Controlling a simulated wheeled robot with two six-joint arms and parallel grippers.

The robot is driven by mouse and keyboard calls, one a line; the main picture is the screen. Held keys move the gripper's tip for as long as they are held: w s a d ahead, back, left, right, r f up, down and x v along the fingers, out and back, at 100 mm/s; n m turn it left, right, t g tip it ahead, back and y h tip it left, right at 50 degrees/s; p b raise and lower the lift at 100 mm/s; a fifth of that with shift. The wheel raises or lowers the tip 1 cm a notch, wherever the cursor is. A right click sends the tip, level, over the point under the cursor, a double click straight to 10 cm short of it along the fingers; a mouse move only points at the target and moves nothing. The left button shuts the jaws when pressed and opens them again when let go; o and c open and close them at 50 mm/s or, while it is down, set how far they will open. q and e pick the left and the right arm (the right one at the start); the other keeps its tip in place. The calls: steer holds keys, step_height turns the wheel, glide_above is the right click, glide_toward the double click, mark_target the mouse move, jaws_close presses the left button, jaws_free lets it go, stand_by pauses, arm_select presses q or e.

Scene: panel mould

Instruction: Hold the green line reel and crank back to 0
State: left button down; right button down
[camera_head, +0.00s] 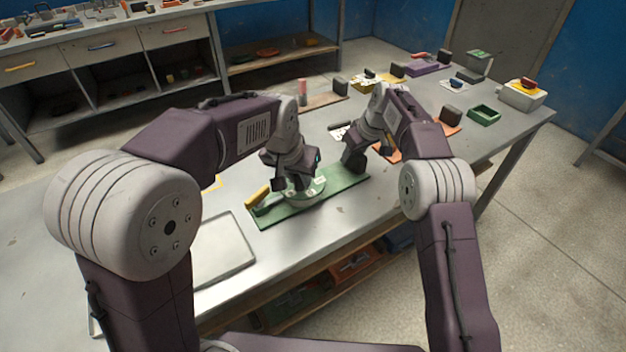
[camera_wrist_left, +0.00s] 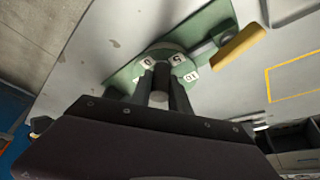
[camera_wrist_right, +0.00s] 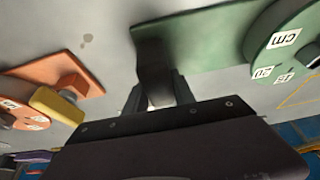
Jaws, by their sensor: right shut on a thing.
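The green line reel's base plate (camera_head: 325,200) lies on the grey table with a round green dial (camera_head: 303,190) on it. The dial carries white number tags, and a yellow handle (camera_head: 257,196) is at its left end. My left gripper (camera_wrist_left: 162,88) is over the dial, its fingers on either side of a dark central knob (camera_wrist_left: 162,74); whether they press on it is unclear. My right gripper (camera_wrist_right: 158,92) is shut on a dark block (camera_wrist_right: 155,62) at the plate's right end. In the head view the block (camera_head: 353,160) is partly hidden by my right gripper.
An orange reel (camera_wrist_right: 75,75) with a yellow handle lies close beside my right gripper. A grey tray (camera_head: 222,250) lies left of the green plate. Several other coloured plates, a green tray (camera_head: 484,115) and a white box (camera_head: 521,96) stand toward the table's far end.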

arm_select(q)
steer(key=shift+d, duration=0.1)
steer(key=n, duration=0.1)
steer(key=d+n+y, duration=0.1)
steer(key=n, duration=0.1)
steer(key=shift+w+d, duration=0.1)
steer(key=shift+w, duration=0.05)
steer(key=shift+w+d+n+y, duration=0.15)
steer(key=shift+d+n+y, duration=0.2)
steer(key=shift+n, duration=0.55)
steer(key=shift+w+d+n+y, duration=0.15)
steer(key=shift+n+y, duration=0.3)
steer(key=shift+n, duration=0.45)
steer(key=c, duration=1.2)
jaws_free()
steer(key=shift+c, duration=0.2)
